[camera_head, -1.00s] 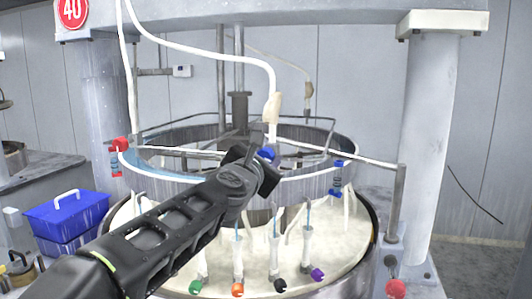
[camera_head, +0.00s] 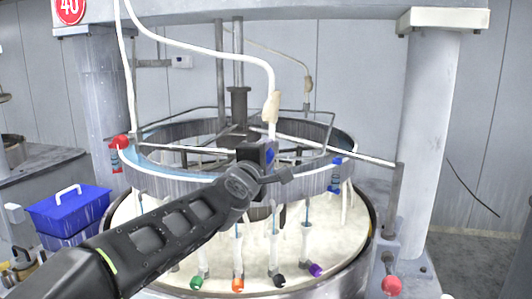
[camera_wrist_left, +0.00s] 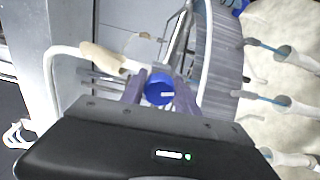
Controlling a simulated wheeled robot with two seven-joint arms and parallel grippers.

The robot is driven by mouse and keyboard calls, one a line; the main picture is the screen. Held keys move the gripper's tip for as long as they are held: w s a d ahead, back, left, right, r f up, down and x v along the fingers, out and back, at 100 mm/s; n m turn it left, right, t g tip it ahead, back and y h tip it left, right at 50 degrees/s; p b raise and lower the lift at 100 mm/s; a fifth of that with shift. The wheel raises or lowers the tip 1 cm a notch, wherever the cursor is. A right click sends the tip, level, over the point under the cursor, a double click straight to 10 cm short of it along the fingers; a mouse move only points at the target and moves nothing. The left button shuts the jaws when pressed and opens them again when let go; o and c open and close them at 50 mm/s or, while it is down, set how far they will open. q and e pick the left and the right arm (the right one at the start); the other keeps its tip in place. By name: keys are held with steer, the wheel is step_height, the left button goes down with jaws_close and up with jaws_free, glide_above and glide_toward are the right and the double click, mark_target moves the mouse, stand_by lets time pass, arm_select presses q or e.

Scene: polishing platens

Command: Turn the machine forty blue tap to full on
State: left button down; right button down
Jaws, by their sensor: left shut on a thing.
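The machine with the red 40 sign (camera_head: 70,9) has a metal ring above a pale round platen (camera_head: 345,240). A blue tap (camera_head: 270,155) sits at the front of the ring, partly hidden by my left gripper (camera_head: 262,160). In the left wrist view the round blue tap (camera_wrist_left: 159,87), with a small white mark, lies between the two fingers of my left gripper (camera_wrist_left: 160,94), which is shut on it. Another blue tap (camera_head: 337,162) is on the ring's right side. The tap's exact turn angle is hard to tell. My right gripper is not in view.
A red tap (camera_head: 120,142) is on the ring's left. A white hose (camera_head: 268,75) comes down near the gripper. A blue box (camera_head: 68,212) stands at left.

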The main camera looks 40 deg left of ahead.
arm_select(q)
steer(key=shift+f+m, duration=0.15)
steer(key=shift+m, duration=1.55)
steer(key=c, duration=0.9)
jaws_free()
steer(key=shift+s, duration=0.15)
steer(key=b+v, duration=0.1)
steer(key=v, duration=0.6)
steer(key=shift+s+d+b, duration=0.15)
steer(key=shift+s+b, duration=0.1)
steer(key=shift+b, duration=0.05)
